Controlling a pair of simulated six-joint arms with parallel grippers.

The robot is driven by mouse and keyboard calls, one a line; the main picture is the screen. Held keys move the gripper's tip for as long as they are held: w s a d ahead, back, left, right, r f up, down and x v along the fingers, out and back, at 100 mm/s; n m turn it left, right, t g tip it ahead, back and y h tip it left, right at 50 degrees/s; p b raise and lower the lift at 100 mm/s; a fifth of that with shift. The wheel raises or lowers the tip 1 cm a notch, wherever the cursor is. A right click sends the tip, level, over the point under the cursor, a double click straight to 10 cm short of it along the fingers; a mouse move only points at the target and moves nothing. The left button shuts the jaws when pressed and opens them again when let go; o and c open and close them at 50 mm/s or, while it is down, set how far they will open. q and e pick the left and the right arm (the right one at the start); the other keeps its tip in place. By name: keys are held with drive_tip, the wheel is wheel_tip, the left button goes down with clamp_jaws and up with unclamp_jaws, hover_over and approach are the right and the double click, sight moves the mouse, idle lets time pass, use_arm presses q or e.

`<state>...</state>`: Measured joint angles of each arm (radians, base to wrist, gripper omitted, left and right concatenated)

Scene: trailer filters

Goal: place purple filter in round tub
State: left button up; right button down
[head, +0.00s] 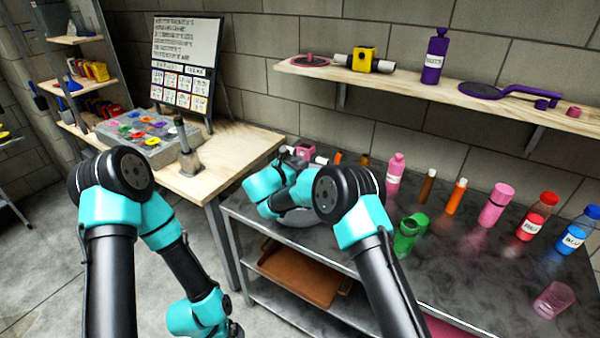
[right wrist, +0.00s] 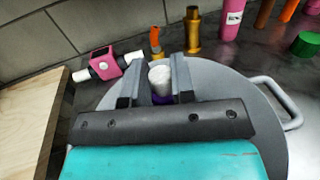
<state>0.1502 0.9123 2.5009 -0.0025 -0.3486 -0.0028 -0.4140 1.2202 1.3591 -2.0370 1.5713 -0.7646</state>
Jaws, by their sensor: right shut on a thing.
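My right gripper (right wrist: 160,82) is shut on the purple filter (right wrist: 160,76), a small cylinder with a white upper part and a purple lower part. In the right wrist view the filter is between the two fingers, in front of the round grey tub (right wrist: 262,112). I cannot tell whether it touches the tub. The tub has a side handle and also shows in the head view (head: 299,219), partly hidden under my right arm. My right fingers are mostly hidden by that arm in the head view. My left arm hangs low on the left, and its fingers are not visible.
A wooden table (head: 232,160) is to the left.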

drive_tip(key=shift+f, duration=1.8)
drive_tip(key=c, duration=1)
unclamp_jaws()
drive_tip(key=shift+o, duration=0.2)
drive_tip(key=v, duration=1.2)
drive_tip(key=shift+r, duration=0.2)
